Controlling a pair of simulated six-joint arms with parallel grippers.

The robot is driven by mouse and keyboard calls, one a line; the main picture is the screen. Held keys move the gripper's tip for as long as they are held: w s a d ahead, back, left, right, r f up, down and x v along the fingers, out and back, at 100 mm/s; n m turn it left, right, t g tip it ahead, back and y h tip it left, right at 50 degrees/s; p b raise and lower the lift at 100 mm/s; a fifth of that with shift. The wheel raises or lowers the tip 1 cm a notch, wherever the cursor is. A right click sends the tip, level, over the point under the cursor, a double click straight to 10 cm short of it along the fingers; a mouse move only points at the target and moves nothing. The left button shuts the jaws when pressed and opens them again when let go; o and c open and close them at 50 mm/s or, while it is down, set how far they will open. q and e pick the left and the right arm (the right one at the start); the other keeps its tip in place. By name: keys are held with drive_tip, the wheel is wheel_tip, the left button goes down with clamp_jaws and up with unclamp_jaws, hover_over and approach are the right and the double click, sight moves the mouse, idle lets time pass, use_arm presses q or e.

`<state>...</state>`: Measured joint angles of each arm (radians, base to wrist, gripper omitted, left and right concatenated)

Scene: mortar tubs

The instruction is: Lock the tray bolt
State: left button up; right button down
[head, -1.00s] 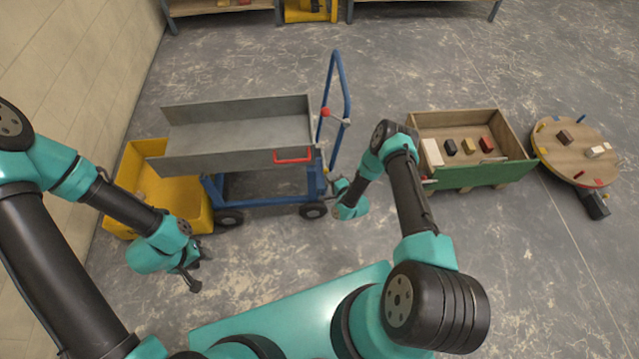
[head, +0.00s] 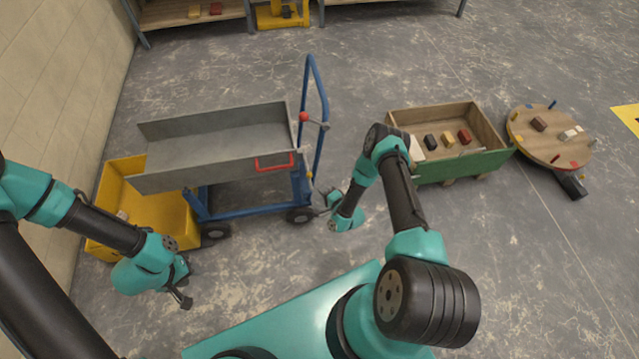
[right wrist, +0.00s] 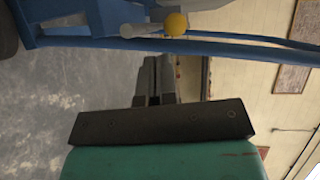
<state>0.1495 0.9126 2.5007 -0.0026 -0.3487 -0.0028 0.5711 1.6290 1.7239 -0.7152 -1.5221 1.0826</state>
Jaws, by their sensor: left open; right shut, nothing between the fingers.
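A blue trolley (head: 245,213) carries a grey tray (head: 215,152) with a red handle (head: 274,162) on its near side. The right wrist view shows a pale rod-like bolt (right wrist: 145,30) with a round yellow knob (right wrist: 176,24) against the blue frame (right wrist: 75,42). My right gripper (head: 327,200) is beside the trolley's right end, low near its wheel. Its fingers, also in the right wrist view (right wrist: 153,78), are shut, empty and apart from the knob. My left gripper (head: 186,285) is open and empty in front of the yellow tub. The bolt is too small to make out clearly in the head view.
A yellow tub (head: 120,225) stands left, partly behind the tray. A blue push bar with a red knob (head: 304,117) rises at the trolley's right end. A green-fronted wooden box (head: 465,165) and round table (head: 548,135) stand right. Shelves line the back.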

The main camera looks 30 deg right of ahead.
drive_tip(key=v, duration=0.8)
drive_tip(key=shift+s, duration=0.25)
drive_tip(key=a+r+n+g, duration=0.5)
drive_tip(key=r+n+g, duration=0.3)
drive_tip(key=r, duration=0.2)
drive_tip(key=s+a+r+n+g, duration=0.4)
drive_tip(key=s+r+g, duration=0.3)
drive_tip(key=s+r, duration=0.5)
drive_tip(key=shift+n, duration=0.8)
drive_tip(key=shift+s+a+r, duration=0.1)
drive_tip(key=shift+s+r, duration=0.05)
